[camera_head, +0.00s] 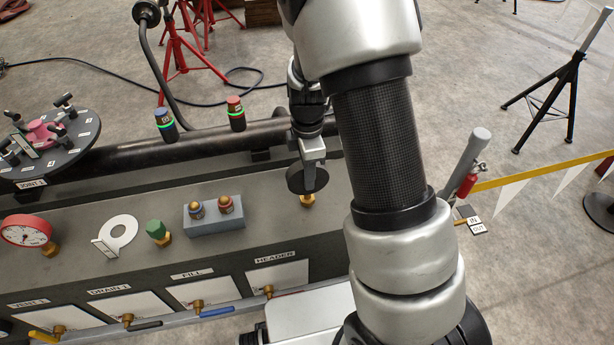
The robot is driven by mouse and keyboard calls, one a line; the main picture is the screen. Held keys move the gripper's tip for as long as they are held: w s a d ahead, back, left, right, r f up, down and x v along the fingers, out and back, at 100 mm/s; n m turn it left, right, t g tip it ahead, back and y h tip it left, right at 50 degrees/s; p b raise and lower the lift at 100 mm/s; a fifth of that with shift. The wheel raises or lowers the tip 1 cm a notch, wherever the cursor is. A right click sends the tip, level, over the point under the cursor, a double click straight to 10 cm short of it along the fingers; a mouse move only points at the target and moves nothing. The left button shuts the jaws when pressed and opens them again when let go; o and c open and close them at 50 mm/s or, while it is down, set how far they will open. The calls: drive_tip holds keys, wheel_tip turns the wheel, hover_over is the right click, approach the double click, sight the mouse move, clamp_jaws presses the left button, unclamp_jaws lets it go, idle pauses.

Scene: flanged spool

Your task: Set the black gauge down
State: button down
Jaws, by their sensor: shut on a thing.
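The black gauge (297,181) is a dark round disc at the right part of the grey bench top. My gripper (313,160) is shut on it from above, and its fingers cover part of the disc. A brass fitting (307,201) shows just below the gauge. I cannot tell whether it belongs to the gauge or to the bench, or whether the gauge touches the bench top.
A dark pipe (110,165) runs behind. IN and OUT tags (476,224) are at right.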

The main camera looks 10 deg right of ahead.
drive_tip(key=shift+f, duration=0.4)
drive_tip(key=shift+f, duration=0.2)
drive_tip(key=c, duration=1.5)
unclamp_jaws()
drive_tip(key=shift+r, duration=0.1)
